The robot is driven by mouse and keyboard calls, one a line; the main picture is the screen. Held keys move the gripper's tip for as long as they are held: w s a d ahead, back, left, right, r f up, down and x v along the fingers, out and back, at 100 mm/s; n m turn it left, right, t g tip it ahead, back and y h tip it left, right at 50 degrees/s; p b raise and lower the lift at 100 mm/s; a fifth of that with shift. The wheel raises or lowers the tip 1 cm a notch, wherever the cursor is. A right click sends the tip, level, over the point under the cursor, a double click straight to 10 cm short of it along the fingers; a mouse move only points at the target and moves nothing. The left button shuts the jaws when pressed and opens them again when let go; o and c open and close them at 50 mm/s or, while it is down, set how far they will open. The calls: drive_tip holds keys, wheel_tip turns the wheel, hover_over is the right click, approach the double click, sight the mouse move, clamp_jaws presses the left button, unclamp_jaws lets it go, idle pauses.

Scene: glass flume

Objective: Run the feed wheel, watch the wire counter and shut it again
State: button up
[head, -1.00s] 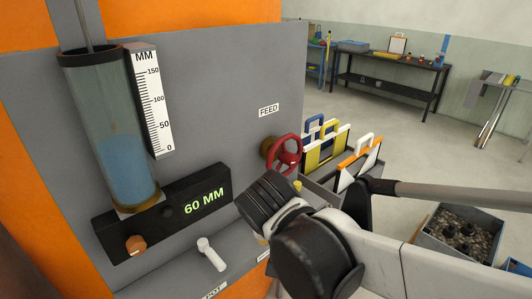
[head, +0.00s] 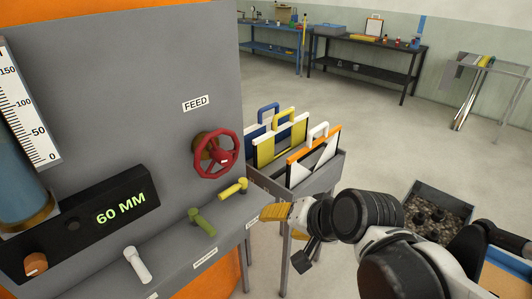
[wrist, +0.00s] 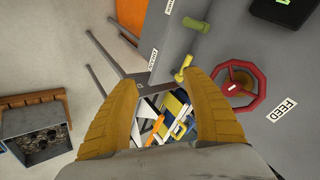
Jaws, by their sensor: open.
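The red feed wheel (head: 216,154) sits on the grey panel under the FEED label (head: 196,103). In the wrist view the wheel (wrist: 241,84) is to the right of my fingers, apart from them. The counter (head: 121,210) reads 60 MM in green. The clear cylinder (head: 22,175) with blue water stands beside the MM scale (head: 28,105), both cut off at the left edge. My gripper (head: 272,213) is right of and below the wheel, touching nothing that I can see. In the wrist view its yellow fingers (wrist: 152,84) are apart with nothing held between them.
A yellow lever (head: 233,188), a green lever (head: 202,222) and a white lever (head: 138,264) line the ledge below the wheel. A grey bin of coloured framed panels (head: 325,170) stands right of the panel. A crate of dark gravel (head: 440,208) is farther right.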

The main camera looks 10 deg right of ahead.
drive_tip(key=w+a+r+m+t+y, duration=0.1)
drive_tip(key=w+a+m+t+y, duration=0.3)
drive_tip(key=w+m, duration=0.5)
drive_tip(key=m+t+y+b, duration=0.2)
drive_tip(key=m+t+y, duration=0.1)
drive_tip(key=m, duration=1.3)
approach(227, 160)
drive_tip(key=b+x, duration=0.1)
drive_tip(key=x, duration=0.9)
drive_tip(key=shift+w+a+b, duration=0.2)
drive_tip(key=shift+w+b, duration=0.1)
drive_tip(key=shift+w, duration=0.05)
drive_tip(key=shift+c, duration=0.5)
clamp_jaws()
